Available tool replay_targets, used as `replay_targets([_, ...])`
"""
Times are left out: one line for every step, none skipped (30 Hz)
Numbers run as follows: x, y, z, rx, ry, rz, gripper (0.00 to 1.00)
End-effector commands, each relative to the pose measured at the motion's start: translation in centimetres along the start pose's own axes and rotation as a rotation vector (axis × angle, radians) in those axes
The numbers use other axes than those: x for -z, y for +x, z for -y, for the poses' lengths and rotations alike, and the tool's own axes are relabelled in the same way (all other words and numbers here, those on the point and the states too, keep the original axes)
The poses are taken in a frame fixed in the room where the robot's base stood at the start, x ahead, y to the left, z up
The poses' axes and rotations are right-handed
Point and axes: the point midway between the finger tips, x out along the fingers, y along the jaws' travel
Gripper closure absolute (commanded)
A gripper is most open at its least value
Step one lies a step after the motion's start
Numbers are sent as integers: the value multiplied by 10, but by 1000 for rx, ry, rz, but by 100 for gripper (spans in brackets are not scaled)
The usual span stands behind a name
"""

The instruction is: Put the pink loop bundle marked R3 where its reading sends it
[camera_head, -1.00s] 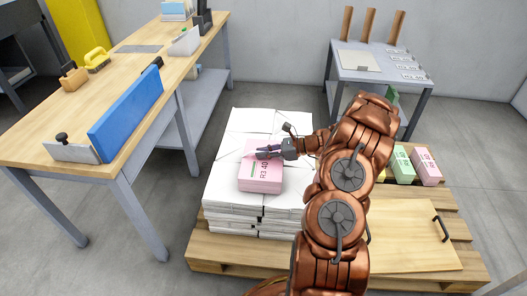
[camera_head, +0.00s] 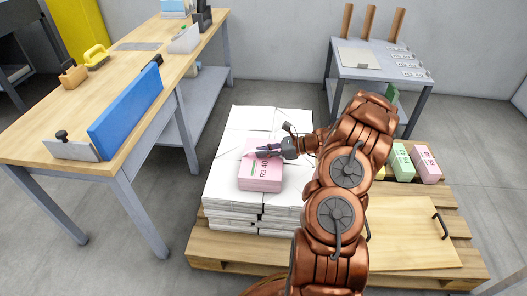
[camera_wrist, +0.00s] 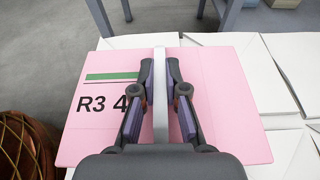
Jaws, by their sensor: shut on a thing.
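The pink loop bundle (camera_head: 260,174), printed "R3 40" with a green stripe, lies flat on top of the white stack (camera_head: 222,188). In the wrist view the pink bundle (camera_wrist: 225,85) fills the middle, and the label reads "R3 4" before my finger covers the rest. A pale grey loop (camera_wrist: 160,75) stands up across its top. My gripper (camera_head: 262,150) is over the bundle; in the wrist view my gripper (camera_wrist: 160,98) is shut on this loop, one finger on each side. I see no clear gap between bundle and stack.
A wooden pallet (camera_head: 215,250) carries the stack, a handled board (camera_head: 405,240), and green (camera_head: 402,165) and pink (camera_head: 426,163) bundles. A workbench (camera_head: 60,128) with a blue plate (camera_head: 125,112) stands left. A grey table (camera_head: 385,65) with posts and labels stands behind.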

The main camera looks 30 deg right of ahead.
Motion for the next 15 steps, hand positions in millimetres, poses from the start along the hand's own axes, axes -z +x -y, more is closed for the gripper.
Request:
replay_targets([-2,0,1,1,-1,3,100])
replay_targets([-1,0,1,1,-1,3,100])
replay_targets([-1,0,1,1,-2,3,100])
replay_targets([0,0,1,1,-1,3,100])
replay_targets([0,0,1,1,-1,3,100])
replay_targets([0,1,1,1,-1,3,100])
replay_targets([1,1,1,1,-1,3,100])
replay_targets([1,1,1,1,-1,3,100])
replay_targets([2,1,1,1,-1,3,100])
replay_targets([2,1,0,1,-1,3,100])
replay_targets([2,1,0,1,-1,3,100])
replay_targets([2,1,1,1,-2,3,84])
replay_targets([2,1,1,1,-2,3,81])
replay_targets([2,1,0,1,-2,3,78])
replay_targets([3,1,0,1,-1,2,73])
